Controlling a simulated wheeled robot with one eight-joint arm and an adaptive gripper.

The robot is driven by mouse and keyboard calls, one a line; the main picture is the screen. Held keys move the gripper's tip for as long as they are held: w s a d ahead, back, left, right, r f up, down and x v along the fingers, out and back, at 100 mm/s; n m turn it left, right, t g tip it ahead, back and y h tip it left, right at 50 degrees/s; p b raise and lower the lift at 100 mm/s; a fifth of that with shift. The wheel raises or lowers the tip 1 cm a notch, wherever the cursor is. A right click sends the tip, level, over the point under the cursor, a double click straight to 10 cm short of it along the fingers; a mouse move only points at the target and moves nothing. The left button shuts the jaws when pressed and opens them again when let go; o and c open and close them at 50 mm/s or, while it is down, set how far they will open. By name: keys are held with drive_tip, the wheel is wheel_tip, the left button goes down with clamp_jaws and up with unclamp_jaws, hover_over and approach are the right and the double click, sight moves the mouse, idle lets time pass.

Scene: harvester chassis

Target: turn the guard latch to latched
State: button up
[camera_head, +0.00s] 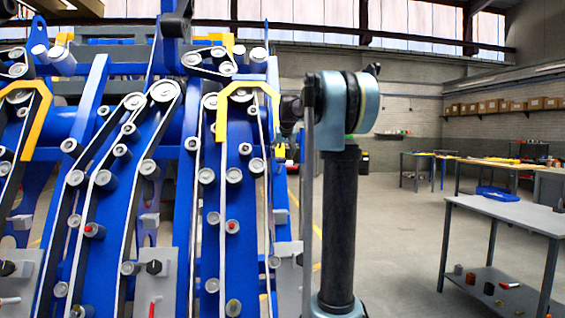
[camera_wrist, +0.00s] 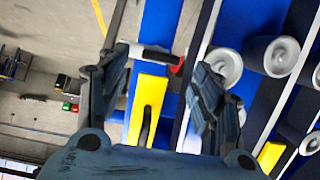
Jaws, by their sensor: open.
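In the wrist view my gripper (camera_wrist: 162,80) is open, with one finger on each side of a yellow plate (camera_wrist: 150,88). A short bar with a dark middle and a pale end (camera_wrist: 150,52) lies crosswise past the fingertips. A small red part (camera_wrist: 178,66) is at its right end. This bar looks like the guard latch, but its marking cannot be read. The fingers appear apart from it; the exact depth gap cannot be told. In the head view my arm stands in front of the chassis's right side, and the fingertips and the latch cannot be made out.
The blue harvester chassis (camera_head: 188,240) with grey rollers and belts fills the left of the head view. Rollers (camera_wrist: 272,55) lie close to the right finger. A grey table (camera_head: 510,220) stands at the right, with open floor between.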

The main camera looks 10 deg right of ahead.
sight(282, 160)
drive_tip(key=shift+x, duration=2.05)
drive_tip(key=c, duration=1.1)
drive_tip(key=shift+o, duration=0.2)
drive_tip(key=shift+d, duration=0.15)
